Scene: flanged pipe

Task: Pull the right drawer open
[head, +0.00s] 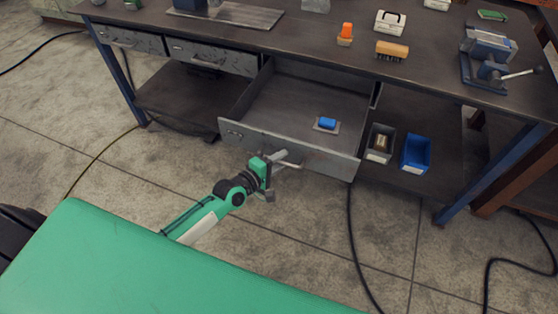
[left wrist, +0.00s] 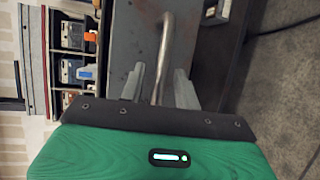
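The right drawer (head: 248,135) of the workbench stands pulled far out, its inside in plain view. A blue object (head: 327,123) on a small grey plate lies in it. The drawer's bar handle (head: 289,160) is on its front; it also shows in the left wrist view (left wrist: 165,45). My left gripper (head: 272,172) is at the handle. In the left wrist view its two fingers (left wrist: 160,72) stand apart on either side of the bar, with gaps showing, so it looks open around the handle. My right gripper is not in view.
Two shut drawers (head: 212,56) are to the left. A grey bin (head: 381,142) and a blue bin (head: 416,153) sit on the lower shelf at right. The benchtop (head: 330,42) holds a vise (head: 487,55), an orange-topped item (head: 345,33) and a brush (head: 391,49). Cables cross the floor.

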